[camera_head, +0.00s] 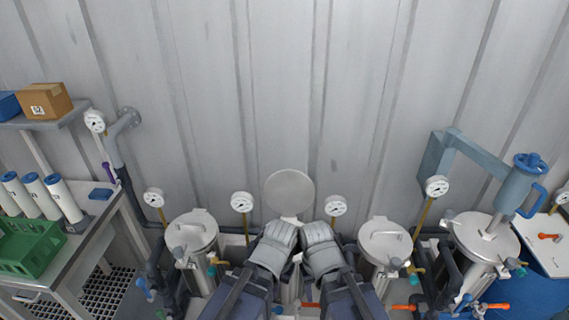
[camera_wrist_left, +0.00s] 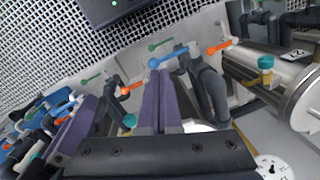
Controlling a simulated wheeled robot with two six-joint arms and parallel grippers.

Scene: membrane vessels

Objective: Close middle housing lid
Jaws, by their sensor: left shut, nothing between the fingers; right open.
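The middle housing lid (camera_head: 290,190) is a round grey disc. It stands raised and open against the wall, above and between my two arms. The middle housing body (camera_head: 290,288) is mostly hidden behind my arms. My left gripper (camera_head: 275,243) is left of the lid's hinge side. In the left wrist view its purple fingers (camera_wrist_left: 161,100) are together with nothing between them. My right gripper (camera_head: 318,238) is just right of the lid's lower edge. Its fingers are hidden from the head view; no contact with the lid can be made out.
Closed steel housings stand left (camera_head: 192,235) and right (camera_head: 385,240) of the middle one. Gauges (camera_head: 242,202) and (camera_head: 336,206) rise close to both grippers. Pipes and coloured valve handles (camera_wrist_left: 168,58) crowd below. A blue-handled press (camera_head: 515,185) stands at the right.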

